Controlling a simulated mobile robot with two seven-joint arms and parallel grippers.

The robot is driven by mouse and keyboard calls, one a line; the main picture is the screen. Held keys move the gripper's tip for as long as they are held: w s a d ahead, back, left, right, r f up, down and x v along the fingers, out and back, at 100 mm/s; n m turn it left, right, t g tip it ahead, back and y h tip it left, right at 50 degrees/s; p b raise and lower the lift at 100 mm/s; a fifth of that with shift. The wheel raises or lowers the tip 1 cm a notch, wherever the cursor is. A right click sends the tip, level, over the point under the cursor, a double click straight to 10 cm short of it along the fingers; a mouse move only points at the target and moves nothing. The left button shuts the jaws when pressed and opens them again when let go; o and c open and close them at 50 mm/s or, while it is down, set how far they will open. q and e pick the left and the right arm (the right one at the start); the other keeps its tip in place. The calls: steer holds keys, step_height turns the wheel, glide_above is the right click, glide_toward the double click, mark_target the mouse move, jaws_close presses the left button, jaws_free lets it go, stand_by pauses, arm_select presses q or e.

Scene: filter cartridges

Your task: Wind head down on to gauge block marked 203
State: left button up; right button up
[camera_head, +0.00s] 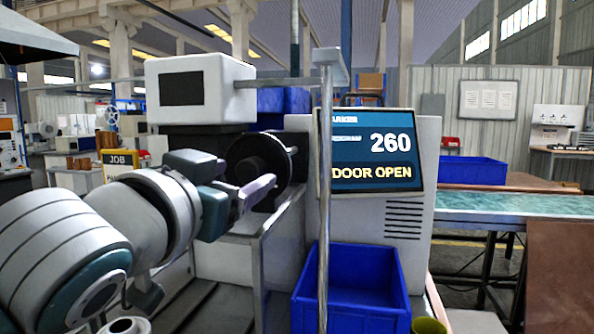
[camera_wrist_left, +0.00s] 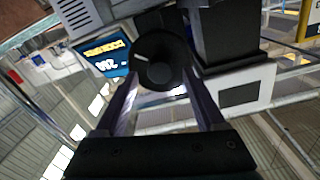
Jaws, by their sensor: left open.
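A marker machine shows a screen (camera_head: 370,150) reading 260 and DOOR OPEN; it also shows upside down in the left wrist view (camera_wrist_left: 105,57). A black round wheel (camera_head: 250,150) is on the machine's left side. My left gripper (camera_head: 258,181) is open in front of it. In the left wrist view a black round knob (camera_wrist_left: 160,62) lies between and just beyond the two fingertips (camera_wrist_left: 160,85); I cannot tell whether they touch it. A white box-shaped unit (camera_head: 200,88) stands above the wheel. I cannot make out a gauge block marked 203.
A blue bin (camera_head: 350,290) stands below the screen. A thin grey post (camera_head: 324,200) rises in front of the machine. A JOB sign (camera_head: 119,158) is behind my left arm. Another blue bin (camera_head: 472,171) and a green-topped conveyor (camera_head: 510,204) are at right.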

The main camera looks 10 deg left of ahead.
arm_select(q)
steer(key=shift+w, duration=1.15)
jaws_close()
